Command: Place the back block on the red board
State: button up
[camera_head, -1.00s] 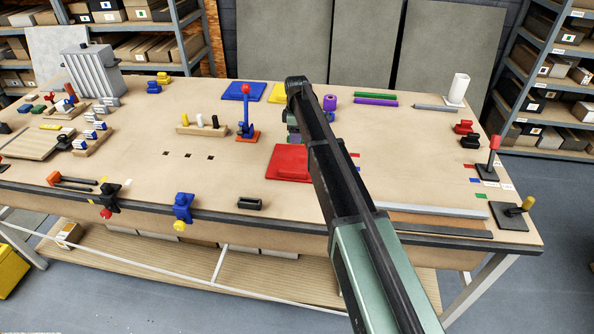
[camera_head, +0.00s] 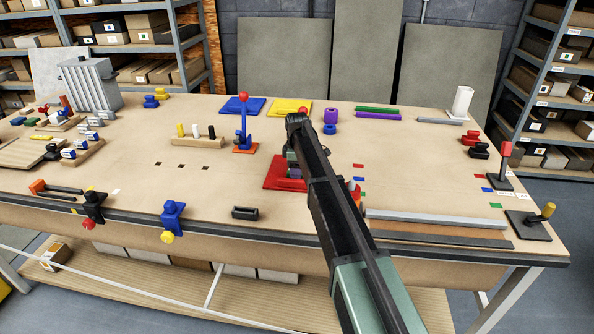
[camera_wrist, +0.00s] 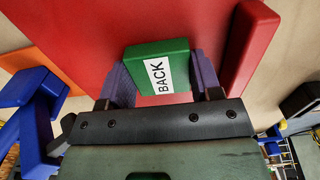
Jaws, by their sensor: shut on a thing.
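The back block is green with a white "BACK" label; it shows in the wrist view (camera_wrist: 155,70). My gripper (camera_wrist: 158,85) is shut on it, with a purple-grey finger on each side. The red board (camera_wrist: 80,35) fills much of the wrist view behind the block and has a raised red strip along its right side. In the head view the red board (camera_head: 275,176) lies mid-table, partly hidden by my arm, and my gripper (camera_head: 293,170) is over it. I cannot tell whether the block touches the board. The block is not clear in the head view.
A blue board (camera_head: 242,105) and a yellow board (camera_head: 291,107) lie farther back. A blue lever clamp with a red knob (camera_head: 243,98) stands left of the red board, close by. A small dark tray (camera_head: 245,213) is near the front edge. Grey bars (camera_head: 435,222) lie at front right.

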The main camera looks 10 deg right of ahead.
jog(key=o, duration=0.9)
notch_tip(320, 180, up, 13)
jog(key=p, duration=1.3)
jog(key=s+m, duration=1.4)
jog(key=s, duration=2.5)
jog(key=shift+s+f, duration=0.15)
jog(key=shift+f, duration=0.2)
